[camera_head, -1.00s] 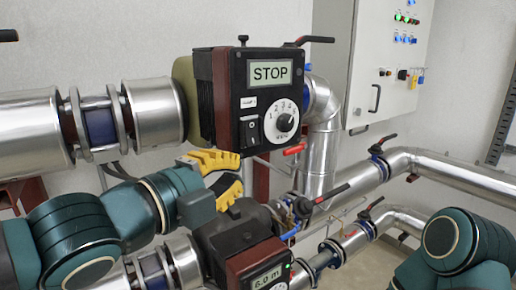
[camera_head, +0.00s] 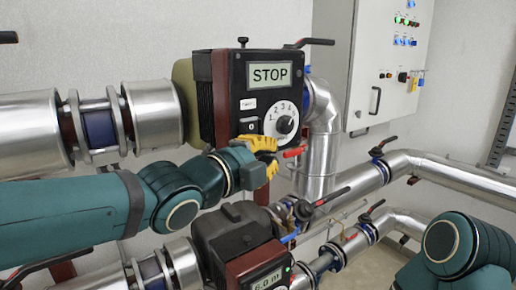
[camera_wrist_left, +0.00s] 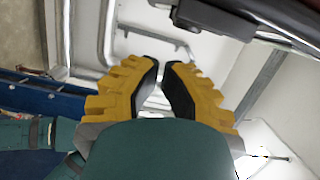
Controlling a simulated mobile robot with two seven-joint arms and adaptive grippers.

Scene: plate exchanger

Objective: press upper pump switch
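The upper pump (camera_head: 238,95) has a black front panel with a display reading STOP (camera_head: 271,75) and a white numbered dial (camera_head: 284,122). Its black rocker switch (camera_head: 249,128) sits at the panel's lower left, left of the dial. My left gripper (camera_head: 273,157), with yellow fingers, is just below the switch and overlaps the panel's lower edge in the head view. I cannot tell whether it touches the panel. In the left wrist view its fingers (camera_wrist_left: 164,70) have a narrow gap with nothing between them. My right gripper is out of view; only its arm shows at lower right.
The lower pump (camera_head: 240,240), its display partly cut off, sits below my left gripper. A red valve handle (camera_head: 294,151) is just right of the fingers. Silver pipes (camera_head: 325,150) and a white control cabinet (camera_head: 385,60) stand to the right.

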